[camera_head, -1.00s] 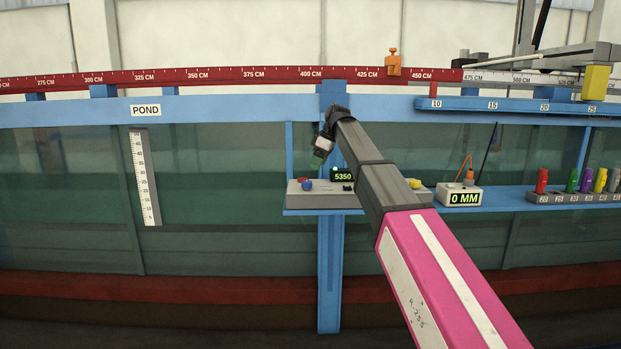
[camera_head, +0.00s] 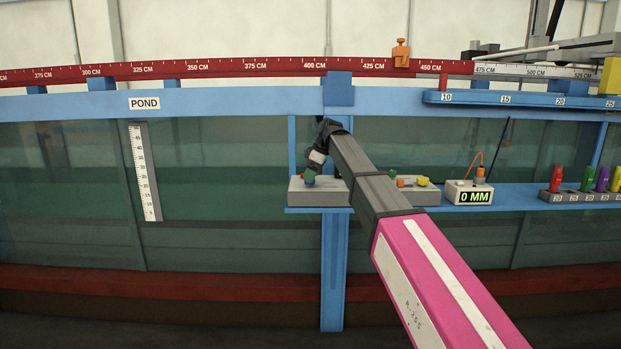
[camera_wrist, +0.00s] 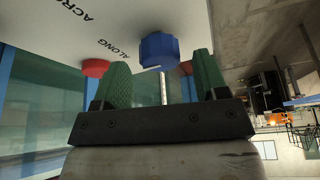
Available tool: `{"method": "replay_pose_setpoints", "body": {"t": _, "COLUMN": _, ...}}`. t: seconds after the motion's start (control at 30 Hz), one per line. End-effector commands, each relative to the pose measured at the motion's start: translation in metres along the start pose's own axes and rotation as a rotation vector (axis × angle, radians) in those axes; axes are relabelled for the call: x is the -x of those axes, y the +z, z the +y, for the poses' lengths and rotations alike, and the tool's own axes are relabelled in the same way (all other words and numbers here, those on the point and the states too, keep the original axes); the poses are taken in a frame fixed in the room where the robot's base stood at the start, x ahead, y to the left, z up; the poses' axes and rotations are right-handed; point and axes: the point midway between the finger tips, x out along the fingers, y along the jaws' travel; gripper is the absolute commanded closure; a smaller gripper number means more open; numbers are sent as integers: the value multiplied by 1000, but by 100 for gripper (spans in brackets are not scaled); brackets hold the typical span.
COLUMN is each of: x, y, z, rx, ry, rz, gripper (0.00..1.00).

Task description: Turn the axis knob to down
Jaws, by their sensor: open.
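The blue knob (camera_wrist: 158,50) sits on a pale panel face marked "ALONG" and "ACRO…", the rest cut off. I take it to be the axis knob; no "down" mark is visible. A white line shows at its lower left edge. My gripper (camera_wrist: 160,78) is open, its green fingers on either side of the knob near the tips. I cannot tell whether they touch it.
A red knob (camera_wrist: 95,68) is close beside the left finger in the wrist view. Yellow (camera_head: 423,181) and orange (camera_head: 400,182) parts sit farther right on the box. A "0 MM" display (camera_head: 474,197) and a rack of coloured pieces (camera_head: 585,197) share the blue shelf.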

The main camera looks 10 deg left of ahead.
Motion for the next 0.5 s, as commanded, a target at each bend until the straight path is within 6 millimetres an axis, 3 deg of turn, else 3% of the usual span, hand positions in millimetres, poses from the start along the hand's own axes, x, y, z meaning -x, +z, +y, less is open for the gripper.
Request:
{"method": "replay_pose_setpoints", "body": {"t": 0.2, "x": -13, "y": 0, "z": 0, "rx": 0, "ry": 1, "rz": 0, "gripper": 33}}
{"method": "replay_pose_setpoints", "body": {"t": 0.47, "x": -14, "y": 0, "z": 0, "rx": 0, "ry": 1, "rz": 1, "gripper": 33}}
{"method": "replay_pose_setpoints", "body": {"t": 0.5, "x": -14, "y": 0, "z": 0, "rx": 0, "ry": 1, "rz": 1, "gripper": 43}}
